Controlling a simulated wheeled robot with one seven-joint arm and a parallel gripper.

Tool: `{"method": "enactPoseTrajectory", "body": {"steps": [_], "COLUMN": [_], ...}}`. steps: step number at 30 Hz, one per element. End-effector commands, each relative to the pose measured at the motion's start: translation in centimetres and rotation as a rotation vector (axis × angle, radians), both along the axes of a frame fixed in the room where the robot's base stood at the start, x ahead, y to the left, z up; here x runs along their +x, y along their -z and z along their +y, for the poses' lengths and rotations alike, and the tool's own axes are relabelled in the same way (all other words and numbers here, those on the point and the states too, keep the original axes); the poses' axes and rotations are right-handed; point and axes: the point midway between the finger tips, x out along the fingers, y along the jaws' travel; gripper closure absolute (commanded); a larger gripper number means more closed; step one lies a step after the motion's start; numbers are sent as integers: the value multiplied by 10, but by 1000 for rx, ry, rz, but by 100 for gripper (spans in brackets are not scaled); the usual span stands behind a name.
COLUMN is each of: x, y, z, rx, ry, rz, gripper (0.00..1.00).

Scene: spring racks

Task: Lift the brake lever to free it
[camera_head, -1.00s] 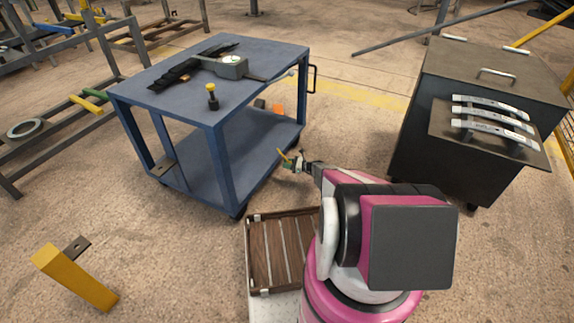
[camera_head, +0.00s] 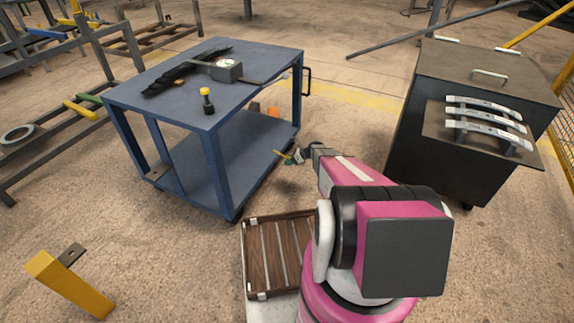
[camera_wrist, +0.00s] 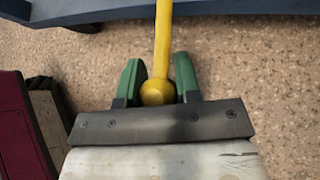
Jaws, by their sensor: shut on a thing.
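The brake lever is a yellow rod with a round knob (camera_wrist: 158,92), seen in the wrist view running up toward the blue cart's lower edge (camera_wrist: 110,12). My gripper (camera_wrist: 158,84) has its two green fingers on either side of the knob and is shut on it. In the head view my gripper (camera_head: 289,158) is small, low beside the right side of the blue cart (camera_head: 218,150). A short yellow piece of the lever (camera_head: 282,154) shows there. The lever's pivot end is hidden.
A gauge (camera_head: 226,68) and a yellow-topped black item (camera_head: 207,100) sit on the cart top. A dark cabinet (camera_head: 470,165) stands right. A wooden slatted tray (camera_head: 262,262) is near my base. A yellow post (camera_head: 68,285) stands at front left. Open floor separates cart and cabinet.

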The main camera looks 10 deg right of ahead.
Motion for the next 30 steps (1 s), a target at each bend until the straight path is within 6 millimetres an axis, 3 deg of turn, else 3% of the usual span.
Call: {"method": "enactPoseTrajectory", "body": {"steps": [9, 18, 30], "x": [-2, 1, 4], "y": [-39, -64, -80], "z": [-2, 1, 6], "rx": [-242, -426, -443], "ry": [0, -1, 1], "rz": [171, 308, 324], "gripper": [100, 100, 100]}}
